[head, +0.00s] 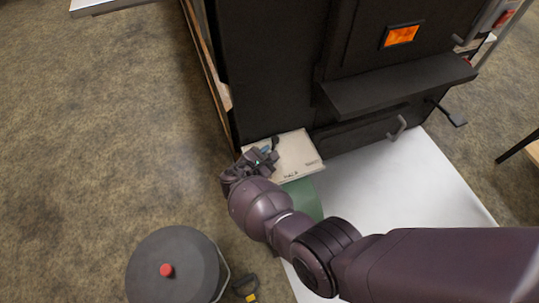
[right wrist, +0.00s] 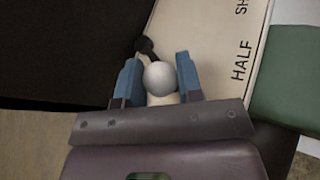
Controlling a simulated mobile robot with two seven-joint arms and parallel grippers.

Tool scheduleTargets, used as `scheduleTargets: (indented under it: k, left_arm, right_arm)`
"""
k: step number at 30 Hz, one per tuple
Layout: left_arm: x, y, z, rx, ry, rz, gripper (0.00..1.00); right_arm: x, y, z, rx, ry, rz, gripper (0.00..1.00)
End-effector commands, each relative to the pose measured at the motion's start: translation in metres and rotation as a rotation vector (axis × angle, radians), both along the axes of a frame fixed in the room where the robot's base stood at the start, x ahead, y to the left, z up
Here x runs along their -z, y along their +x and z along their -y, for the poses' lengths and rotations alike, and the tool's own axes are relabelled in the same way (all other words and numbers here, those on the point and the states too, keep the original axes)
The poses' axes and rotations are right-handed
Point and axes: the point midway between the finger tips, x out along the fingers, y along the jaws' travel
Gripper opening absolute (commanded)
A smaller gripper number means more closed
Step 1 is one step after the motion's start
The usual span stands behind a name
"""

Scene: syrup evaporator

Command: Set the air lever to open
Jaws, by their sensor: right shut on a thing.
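The air lever has a pale round knob (right wrist: 159,78) and a dark arm (right wrist: 149,50). It stands over a cream label plate (head: 301,152) at the lower front corner of the black evaporator. The wrist view shows "HALF" and the start of "SH" on the plate (right wrist: 222,50), both to the right of the knob. No word "OPEN" can be read. My right gripper (head: 266,158) is at the plate's left side. In the wrist view its blue fingers (right wrist: 158,82) are on either side of the knob, shut on it. The gripper hides most of the lever in the head view. My left gripper is out of view.
The black evaporator (head: 270,70) has an orange window (head: 401,35), a shelf (head: 398,88) and a handle (head: 397,128). A green panel (head: 304,198) lies beside the plate, on a white floor sheet (head: 400,190). A grey lidded pot (head: 172,270) stands lower left.

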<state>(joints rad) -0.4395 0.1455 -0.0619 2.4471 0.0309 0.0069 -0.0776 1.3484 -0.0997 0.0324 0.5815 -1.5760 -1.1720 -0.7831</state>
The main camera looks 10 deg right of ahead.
Motion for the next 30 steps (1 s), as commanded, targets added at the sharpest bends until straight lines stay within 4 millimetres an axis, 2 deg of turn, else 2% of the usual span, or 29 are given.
scheduleTargets:
  k: [15,30]
  left_arm:
    - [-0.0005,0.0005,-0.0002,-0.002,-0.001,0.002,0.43]
    - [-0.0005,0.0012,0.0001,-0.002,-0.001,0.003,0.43]
  right_arm:
    - [-0.0023,0.0040,0.0000,0.103,-0.003,0.004,0.00]
    - [-0.0024,0.0042,0.0002,0.127,-0.002,0.007,0.00]
